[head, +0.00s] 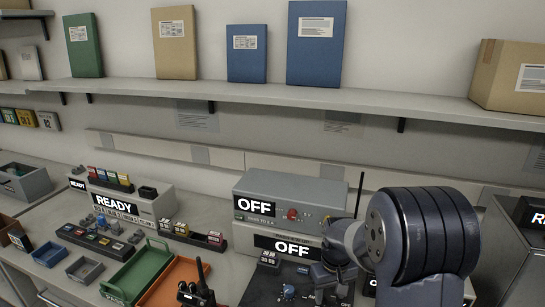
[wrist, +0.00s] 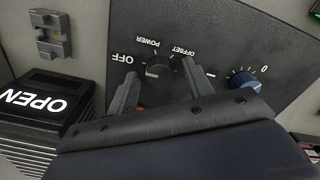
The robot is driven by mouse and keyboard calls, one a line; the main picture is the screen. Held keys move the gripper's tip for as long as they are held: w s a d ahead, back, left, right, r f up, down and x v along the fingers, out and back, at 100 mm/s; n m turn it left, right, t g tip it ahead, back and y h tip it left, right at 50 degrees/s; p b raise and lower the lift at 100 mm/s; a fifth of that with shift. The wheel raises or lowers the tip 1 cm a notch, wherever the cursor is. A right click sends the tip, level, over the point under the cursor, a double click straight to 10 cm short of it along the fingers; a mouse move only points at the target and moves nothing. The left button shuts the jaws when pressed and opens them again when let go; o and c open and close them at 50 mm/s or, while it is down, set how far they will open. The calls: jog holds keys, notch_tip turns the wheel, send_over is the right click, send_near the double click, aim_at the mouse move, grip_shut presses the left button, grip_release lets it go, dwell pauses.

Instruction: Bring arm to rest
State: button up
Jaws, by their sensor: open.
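My gripper (wrist: 160,78) is open in the wrist view. Its two fingers stand on either side of a dark knob (wrist: 159,67) on a dark sloping panel (wrist: 215,25). The panel reads OFF, POWER and OFFSET around the knob. I cannot tell whether the fingers touch the knob; nothing shows as clamped. In the head view my arm reaches in from the lower right, and its wrist hides the gripper and part of the panel.
A blue knob (wrist: 243,80) is beside my right finger, and a black box marked OPEN (wrist: 40,100) is at left. In the head view, a grey OFF unit (head: 290,200) with an antenna stands behind my arm. Green (head: 140,270) and orange trays (head: 175,285) and a handheld radio (head: 197,290) lie left.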

dwell(0.4)
notch_tip(320, 180, up, 11)
notch_tip(320, 180, down, 11)
jog(key=shift+f, duration=0.1)
jog(key=m, duration=1.1)
jog(key=shift+m, duration=0.3)
notch_tip(320, 180, up, 11)
jog(key=shift+s+d, duration=0.1)
dwell(0.5)
